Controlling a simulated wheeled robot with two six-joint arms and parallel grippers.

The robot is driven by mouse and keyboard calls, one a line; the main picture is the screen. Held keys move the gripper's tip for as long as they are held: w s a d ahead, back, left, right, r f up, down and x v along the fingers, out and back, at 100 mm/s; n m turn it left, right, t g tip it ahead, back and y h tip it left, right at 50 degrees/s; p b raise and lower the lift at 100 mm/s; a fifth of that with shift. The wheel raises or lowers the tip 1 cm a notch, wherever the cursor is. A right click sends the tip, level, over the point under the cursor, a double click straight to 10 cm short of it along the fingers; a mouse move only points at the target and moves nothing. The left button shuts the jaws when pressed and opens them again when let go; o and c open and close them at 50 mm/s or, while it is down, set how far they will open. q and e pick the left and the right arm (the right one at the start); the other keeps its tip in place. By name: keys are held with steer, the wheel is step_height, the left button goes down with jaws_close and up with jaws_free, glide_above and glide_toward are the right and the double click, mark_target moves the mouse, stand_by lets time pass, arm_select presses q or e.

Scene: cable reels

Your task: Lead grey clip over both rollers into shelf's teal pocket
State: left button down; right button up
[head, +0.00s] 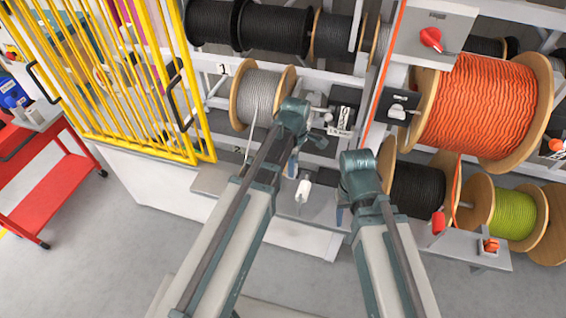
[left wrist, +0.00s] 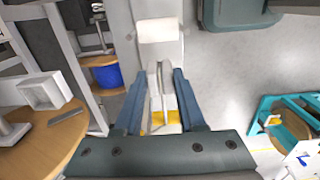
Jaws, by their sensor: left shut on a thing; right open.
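My left gripper (head: 293,164) is in front of the reel rack, left of my right gripper. In the left wrist view its blue fingers (left wrist: 163,78) are closed around a slim grey piece, which looks like the grey clip (left wrist: 160,92), though its outline is partly hidden. Grey cable runs down from the grey reel (head: 262,95) behind my left arm. A white roller (head: 303,190) sits just below the left gripper; a white roller (left wrist: 158,30) lies ahead of the fingertips in the wrist view. My right gripper (head: 340,214) is open and empty. I cannot make out the second roller or the teal pocket.
A large orange reel (head: 480,105) and a yellow-green reel (head: 512,214) are at the right. A yellow barred gate (head: 125,80) and red cart (head: 45,180) are at the left. A teal frame (left wrist: 262,115) stands right in the wrist view. The floor in front is clear.

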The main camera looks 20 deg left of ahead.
arm_select(q)
steer(key=d, duration=1.2)
steer(key=shift+s, duration=0.2)
stand_by(0.6)
